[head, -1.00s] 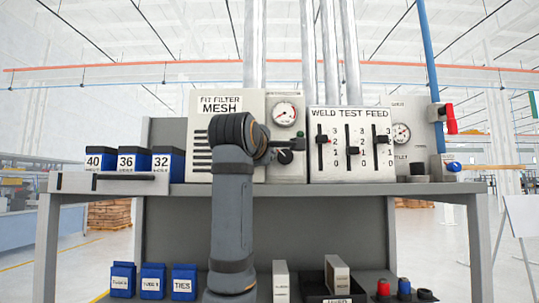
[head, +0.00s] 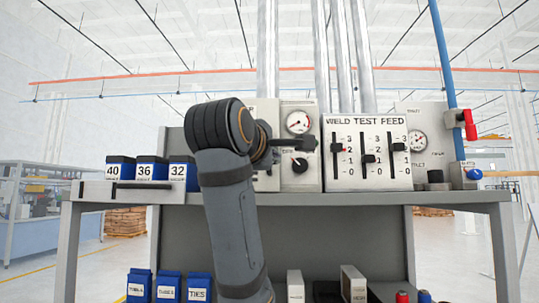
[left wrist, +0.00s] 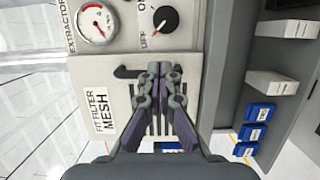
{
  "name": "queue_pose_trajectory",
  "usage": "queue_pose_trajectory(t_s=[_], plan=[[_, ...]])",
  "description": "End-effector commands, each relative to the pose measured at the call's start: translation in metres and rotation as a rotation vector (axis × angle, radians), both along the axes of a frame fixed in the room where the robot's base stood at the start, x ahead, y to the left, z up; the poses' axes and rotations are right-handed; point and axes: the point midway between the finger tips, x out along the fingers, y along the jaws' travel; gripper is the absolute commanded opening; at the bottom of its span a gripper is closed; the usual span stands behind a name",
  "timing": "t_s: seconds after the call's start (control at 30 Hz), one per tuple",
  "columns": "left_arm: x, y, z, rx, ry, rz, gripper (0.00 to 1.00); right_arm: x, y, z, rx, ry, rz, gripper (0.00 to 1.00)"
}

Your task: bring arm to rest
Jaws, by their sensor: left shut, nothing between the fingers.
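My left arm rises through the middle of the head view, bent at a thick dark joint. My left gripper (head: 309,144) points right in front of the panels, below the extractor gauge and above the black knob. In the left wrist view its fingers (left wrist: 160,68) are together and empty, in front of the fit filter mesh panel (left wrist: 104,112). The panel is mostly hidden behind my arm in the head view. The black knob (left wrist: 165,19) lies beyond the fingertips. Whether the fingers touch the panel is unclear. My right gripper is not in view.
The weld test feed panel (head: 368,153) with three sliders stands to the right. A gauge (head: 299,122) sits near my gripper. Blue boxes (head: 153,172) stand on the bench at left; more blue boxes (head: 168,287) are below. A red-handled valve (head: 468,124) is at far right.

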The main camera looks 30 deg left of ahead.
Motion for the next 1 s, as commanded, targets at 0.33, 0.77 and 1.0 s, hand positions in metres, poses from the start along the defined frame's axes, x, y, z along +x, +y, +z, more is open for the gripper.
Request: queue_pose_trajectory(t_s=[0.33,0.77,1.0], plan=[[-0.031,-0.007,-0.001,0.001,0.002,-0.001,0.00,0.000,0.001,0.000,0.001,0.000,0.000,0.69],[0.015,-0.005,-0.067,0.113,0.130,-0.011,0.00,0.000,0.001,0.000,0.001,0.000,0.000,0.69],[0.082,-0.005,-0.268,0.456,0.469,-0.111,0.00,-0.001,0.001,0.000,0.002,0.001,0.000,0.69]])
